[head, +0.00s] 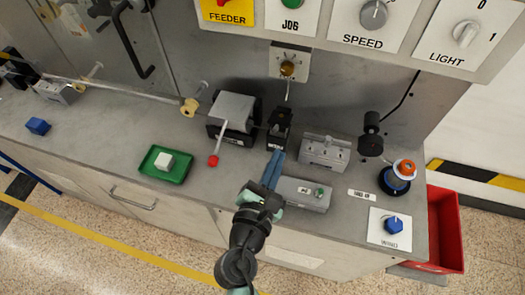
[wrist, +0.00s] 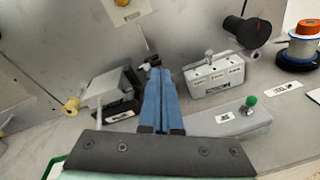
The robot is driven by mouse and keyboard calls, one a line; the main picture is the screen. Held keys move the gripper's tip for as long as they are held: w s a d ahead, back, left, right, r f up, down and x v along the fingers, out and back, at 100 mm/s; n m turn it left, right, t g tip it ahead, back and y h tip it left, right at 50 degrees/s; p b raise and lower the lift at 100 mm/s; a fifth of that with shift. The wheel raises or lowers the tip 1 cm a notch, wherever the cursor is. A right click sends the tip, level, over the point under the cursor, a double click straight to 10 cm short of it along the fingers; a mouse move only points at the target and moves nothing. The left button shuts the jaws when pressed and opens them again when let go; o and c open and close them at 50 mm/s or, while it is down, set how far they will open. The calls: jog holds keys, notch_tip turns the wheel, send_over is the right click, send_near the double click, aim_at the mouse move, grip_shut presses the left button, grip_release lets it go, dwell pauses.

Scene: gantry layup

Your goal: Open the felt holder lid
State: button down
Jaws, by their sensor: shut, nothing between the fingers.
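A small black holder (head: 279,128) stands upright near the back of the bench. It has a pale label on its front, too small to read, and looks like the felt holder; I cannot tell its lid apart clearly. My gripper (head: 277,156) has long blue fingers, closed together and empty, pointing at the front of this holder. I cannot tell whether the tips touch it. In the wrist view the fingers (wrist: 157,75) cover most of the holder, with only a dark bit (wrist: 148,62) showing behind the tips.
A grey block with a red-ball lever (head: 232,112) stands left of the holder. A grey fixture (head: 323,153) stands right, and a low grey box with a green knob (head: 308,194) lies in front. A brown knob (head: 288,69) hangs above. A green tray (head: 155,174) is farther left.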

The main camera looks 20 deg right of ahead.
aim_at(279, 121)
jog(key=s+a+f+n, duration=0.1)
jog(key=f+n, duration=0.1)
jog(key=s+f+n, duration=0.1)
jog(key=f+n, duration=0.1)
jog(key=n, duration=0.1)
jog(key=s+a+f+n+y+b, duration=0.1)
jog(key=f+n, duration=0.1)
jog(key=shift+a+f+n+t, duration=0.35)
jog(key=shift+n+t, duration=0.05)
jog(key=shift+w+f+n, duration=0.1)
jog(key=shift+f+n, duration=0.05)
jog(key=shift+n, duration=0.15)
jog(key=x, duration=1)
jog(key=shift+w+r+p, duration=0.25)
jog(key=shift+r+p, duration=0.25)
jog(key=shift+r, duration=0.1)
jog(key=shift+w+r+p, duration=0.25)
jog(key=shift+r+p, duration=0.3)
jog(key=shift+r, duration=0.1)
jog(key=shift+w+r+p, duration=0.3)
jog(key=shift+r+p, duration=0.2)
jog(key=shift+r, duration=0.1)
jog(key=shift+r+p, duration=0.15)
jog(key=shift+p, duration=0.15)
jog(key=shift+r+g+y+p, duration=0.2)
jog(key=shift+g+y+p, duration=0.1)
jog(key=shift+p, duration=0.4)
